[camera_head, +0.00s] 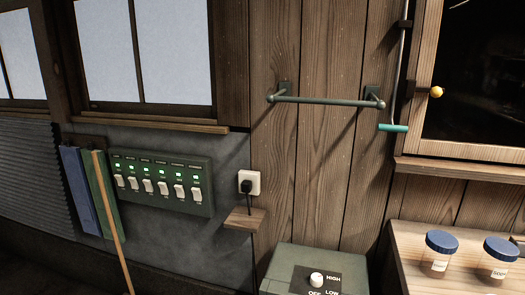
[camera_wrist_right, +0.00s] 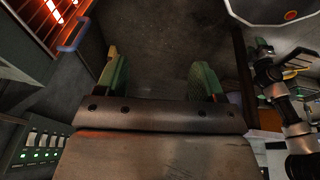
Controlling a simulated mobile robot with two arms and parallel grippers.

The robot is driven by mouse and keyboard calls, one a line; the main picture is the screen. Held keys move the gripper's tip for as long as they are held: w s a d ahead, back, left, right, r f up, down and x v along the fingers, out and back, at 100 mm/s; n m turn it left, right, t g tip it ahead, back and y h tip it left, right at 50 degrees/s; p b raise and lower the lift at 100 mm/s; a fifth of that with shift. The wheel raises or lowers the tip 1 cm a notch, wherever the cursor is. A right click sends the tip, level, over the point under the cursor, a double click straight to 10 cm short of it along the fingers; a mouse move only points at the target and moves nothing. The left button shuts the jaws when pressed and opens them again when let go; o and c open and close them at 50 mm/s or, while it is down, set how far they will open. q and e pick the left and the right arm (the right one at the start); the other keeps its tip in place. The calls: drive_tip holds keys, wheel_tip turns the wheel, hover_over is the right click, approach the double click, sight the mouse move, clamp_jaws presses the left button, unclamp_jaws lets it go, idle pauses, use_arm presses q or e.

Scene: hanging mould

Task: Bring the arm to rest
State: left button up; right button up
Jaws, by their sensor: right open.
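My right gripper (camera_wrist_right: 160,82) shows in the right wrist view, with its two green fingers apart and only dark floor visible between them. It holds nothing. Neither gripper shows in the head view. At the right of the wrist view are black and silver jointed parts (camera_wrist_right: 292,105), perhaps of my other arm; I cannot make out a left gripper there.
The head view shows a switch panel (camera_head: 162,184) with lit green lamps, an empty towel bar (camera_head: 325,101), a plugged socket (camera_head: 249,183), a grey-green box with a knob (camera_head: 317,279), and two blue-lidded jars (camera_head: 440,254) on a wooden shelf. A glowing orange heater (camera_wrist_right: 52,18) is upper left in the wrist view.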

drive_tip(key=s+d+r+m+t+h, duration=0.2)
drive_tip(key=s+d+m+h, duration=0.1)
drive_tip(key=s+d+m, duration=0.9)
wheel_tip(320, 180, down, 24)
drive_tip(key=s+a+m+g, duration=0.1)
drive_tip(key=s+a+g, duration=0.1)
drive_tip(key=a, duration=0.1)
drive_tip(key=s+d+f+g, duration=0.1)
drive_tip(key=s+d+f, duration=0.2)
drive_tip(key=s+f, duration=1.3)
drive_tip(key=shift+s+d+f, duration=0.2)
drive_tip(key=shift+s+f, duration=0.1)
drive_tip(key=shift+f, duration=0.3)
